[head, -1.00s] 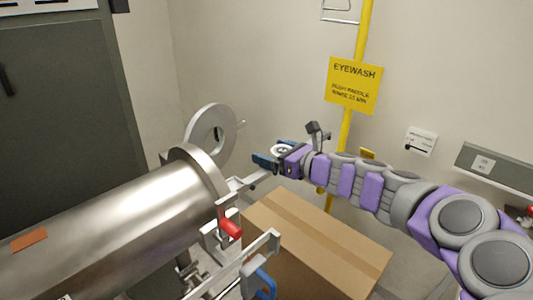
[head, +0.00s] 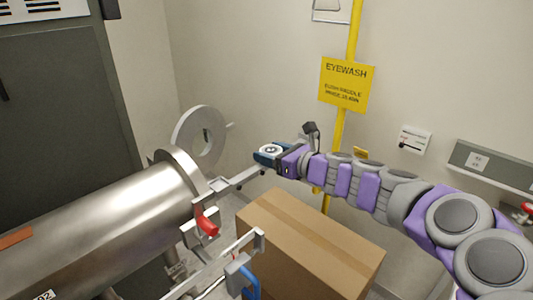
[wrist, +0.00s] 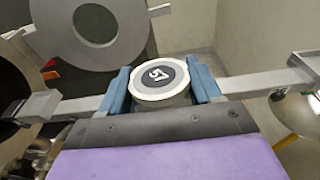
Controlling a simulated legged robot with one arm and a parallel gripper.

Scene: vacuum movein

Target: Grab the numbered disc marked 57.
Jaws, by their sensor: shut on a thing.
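The numbered disc (wrist: 158,76) is round and whitish with a dark centre marked 57, shown sideways in the wrist view. My gripper (wrist: 160,88) has its two blue fingers on either side of the disc and is shut on it. In the head view, my gripper (head: 268,155) is near the middle, with the disc (head: 272,149) showing between the fingers as a small white ring with a dark centre. A metal bar runs behind the disc in the wrist view; whether the disc touches it I cannot tell.
A large steel cylinder (head: 110,220) lies at the left with a round open flange door (head: 200,138) beyond it. A cardboard box (head: 310,245) stands below my arm. A yellow eyewash sign (head: 346,84) hangs behind.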

